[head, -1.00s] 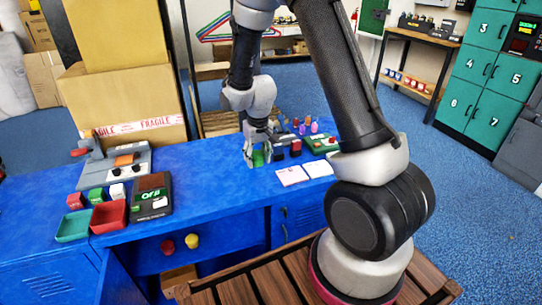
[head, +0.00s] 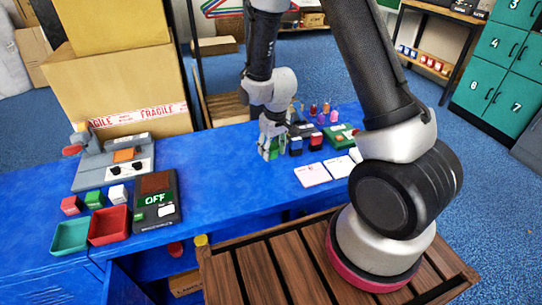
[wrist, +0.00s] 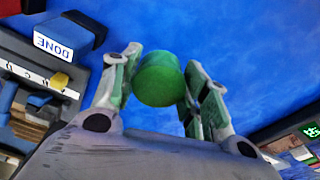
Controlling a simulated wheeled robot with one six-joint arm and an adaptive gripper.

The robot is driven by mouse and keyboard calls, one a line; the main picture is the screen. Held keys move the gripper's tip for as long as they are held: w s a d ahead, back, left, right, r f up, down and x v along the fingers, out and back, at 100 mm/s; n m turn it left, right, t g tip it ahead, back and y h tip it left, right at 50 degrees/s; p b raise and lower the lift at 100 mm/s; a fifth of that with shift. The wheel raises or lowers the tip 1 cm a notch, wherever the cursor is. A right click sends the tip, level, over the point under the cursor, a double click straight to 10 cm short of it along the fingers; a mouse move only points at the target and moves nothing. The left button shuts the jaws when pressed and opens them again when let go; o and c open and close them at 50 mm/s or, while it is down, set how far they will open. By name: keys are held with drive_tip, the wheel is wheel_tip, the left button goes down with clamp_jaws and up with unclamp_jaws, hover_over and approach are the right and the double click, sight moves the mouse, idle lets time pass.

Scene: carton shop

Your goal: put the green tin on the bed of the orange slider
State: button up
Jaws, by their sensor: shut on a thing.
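The green tin (wrist: 158,78) is held between the two fingers of my gripper (wrist: 155,88) in the wrist view, with blue table top behind it. In the head view my gripper (head: 271,148) points down over the middle of the blue table, and the tin is mostly hidden by the fingers. I cannot tell whether the tin clears the table. An orange piece (head: 123,155), which looks like the orange slider, sits on a grey machine (head: 90,176) at the table's left. My gripper is well to the right of it.
A panel reading OFF (head: 155,200), red tray (head: 108,226), teal tray (head: 70,236) and small blocks stand near the grey machine. A large carton (head: 125,85) stands behind. The table between gripper and panel is clear.

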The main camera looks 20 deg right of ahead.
sight(272, 157)
drive_tip(key=shift+f, duration=1.95)
drive_tip(key=o, duration=1.1)
drive_tip(key=shift+f, duration=0.1)
drive_tip(key=shift+o, duration=0.2)
